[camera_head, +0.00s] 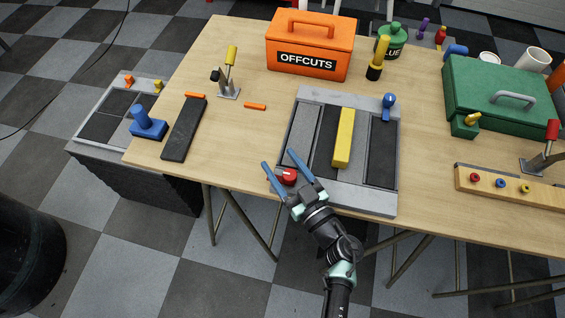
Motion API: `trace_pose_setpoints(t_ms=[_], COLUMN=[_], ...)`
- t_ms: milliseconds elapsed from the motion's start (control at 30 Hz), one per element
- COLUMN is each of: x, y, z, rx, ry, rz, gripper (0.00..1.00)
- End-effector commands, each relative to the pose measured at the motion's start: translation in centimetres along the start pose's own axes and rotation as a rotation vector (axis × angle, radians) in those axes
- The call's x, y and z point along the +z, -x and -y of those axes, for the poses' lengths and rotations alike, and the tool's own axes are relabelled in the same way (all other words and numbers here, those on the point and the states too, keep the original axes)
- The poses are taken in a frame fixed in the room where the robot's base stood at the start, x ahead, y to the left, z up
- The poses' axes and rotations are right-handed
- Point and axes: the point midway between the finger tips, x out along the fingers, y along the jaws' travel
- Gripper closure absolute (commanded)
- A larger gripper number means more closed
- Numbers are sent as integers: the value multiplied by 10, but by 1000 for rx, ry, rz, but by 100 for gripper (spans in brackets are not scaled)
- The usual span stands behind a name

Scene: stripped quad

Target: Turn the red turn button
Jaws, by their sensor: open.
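The red turn button (289,177) sits near the front left corner of a grey framed panel (345,195) on the table. My gripper (277,158) is open, with one blue finger to the left of the red button and the other to its right and above it in the picture. The button shows between the fingers, close to the palm. I cannot tell whether the fingers touch it or hover above it. Part of the panel's front left corner is hidden behind my gripper.
A yellow bar (344,137) lies on the panel, and a blue knob (388,101) stands at its back right. A black slab (184,128) lies left. An orange offcuts box (310,45) stands behind; a green box (500,85) stands right. Bare wood lies left of the panel.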

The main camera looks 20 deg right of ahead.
Motion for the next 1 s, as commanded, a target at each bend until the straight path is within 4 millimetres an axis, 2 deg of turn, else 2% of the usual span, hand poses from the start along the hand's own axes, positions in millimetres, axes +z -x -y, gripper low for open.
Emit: trace_pose_setpoints(t_ms=[33,300,400,733,1000], x=[0,0,0,0,2], y=[0,0,0,0,1], z=[0,0,0,0,-2], rx=[0,0,0,22,150], ry=[0,0,0,0,-1], rz=[0,0,0,0,1], gripper=[36,85,100,100,100])
